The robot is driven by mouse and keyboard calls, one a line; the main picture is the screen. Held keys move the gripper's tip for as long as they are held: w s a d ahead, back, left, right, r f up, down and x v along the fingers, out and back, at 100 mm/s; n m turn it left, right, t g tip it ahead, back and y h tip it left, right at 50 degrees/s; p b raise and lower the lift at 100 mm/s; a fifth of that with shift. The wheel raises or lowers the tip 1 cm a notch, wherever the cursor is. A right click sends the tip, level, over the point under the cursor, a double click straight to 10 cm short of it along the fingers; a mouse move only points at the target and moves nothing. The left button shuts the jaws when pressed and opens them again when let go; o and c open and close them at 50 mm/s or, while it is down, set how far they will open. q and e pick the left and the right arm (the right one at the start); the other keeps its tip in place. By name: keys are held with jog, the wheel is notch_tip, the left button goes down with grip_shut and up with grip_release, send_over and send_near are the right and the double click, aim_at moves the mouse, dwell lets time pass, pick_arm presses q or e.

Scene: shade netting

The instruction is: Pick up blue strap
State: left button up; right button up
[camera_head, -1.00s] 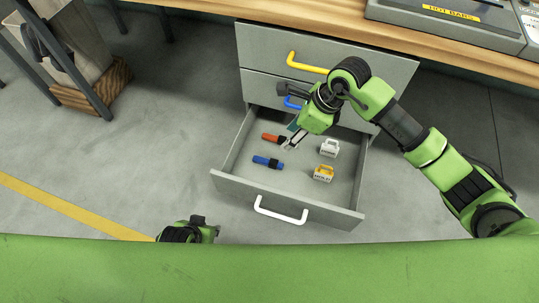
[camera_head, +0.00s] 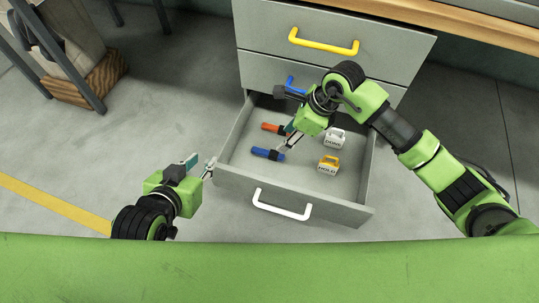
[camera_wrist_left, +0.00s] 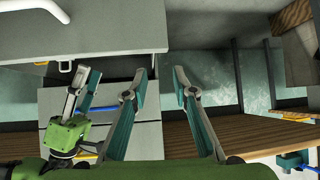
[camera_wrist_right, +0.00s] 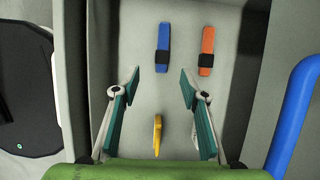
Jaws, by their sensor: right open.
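The blue strap (camera_head: 267,153), rolled with a black band, lies on the floor of the open bottom drawer. It also shows in the right wrist view (camera_wrist_right: 162,50), beyond the fingertips and between their lines. My right gripper (camera_head: 287,140) is open above the drawer, just right of the strap; in the right wrist view its two fingers (camera_wrist_right: 160,86) are spread and empty. My left gripper (camera_head: 202,164) is outside the drawer, beside its left front corner. In the left wrist view its fingers (camera_wrist_left: 160,85) are apart with nothing between them.
An orange strap (camera_head: 273,128) lies behind the blue one. A white tagged block (camera_head: 335,138) and a yellow tagged block (camera_head: 328,165) sit at the drawer's right. The drawer front has a white handle (camera_head: 281,205). Upper drawers have blue and yellow (camera_head: 323,42) handles.

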jog(key=b, duration=0.2)
send_over(271, 153)
jog(key=s+d, duration=0.1)
jog(key=d, duration=0.1)
notch_tip(271, 153, down, 6)
jog(key=shift+s+d, duration=0.1)
jog(key=shift+d, duration=0.05)
jog(key=shift+f, duration=0.15)
jog(key=x, duration=0.2)
jog(key=b+x, duration=0.1)
jog(key=x, duration=0.1)
jog(key=shift+w+f+b, duration=0.25)
jog(key=shift+f+b, duration=0.05)
jog(key=shift+f, duration=0.2)
pick_arm(q)
jog(key=w+d+r+t+h, duration=0.1)
jog(key=w+d+r+t, duration=0.1)
jog(key=r+t, duration=0.3)
jog(key=w+d+r+t+h, duration=0.2)
jog(key=r+t, duration=0.3)
jog(key=r, duration=0.8)
jog(key=shift+w+r, duration=0.25)
jog(key=shift+w, duration=0.45)
pick_arm(e)
jog(key=c, duration=1.1)
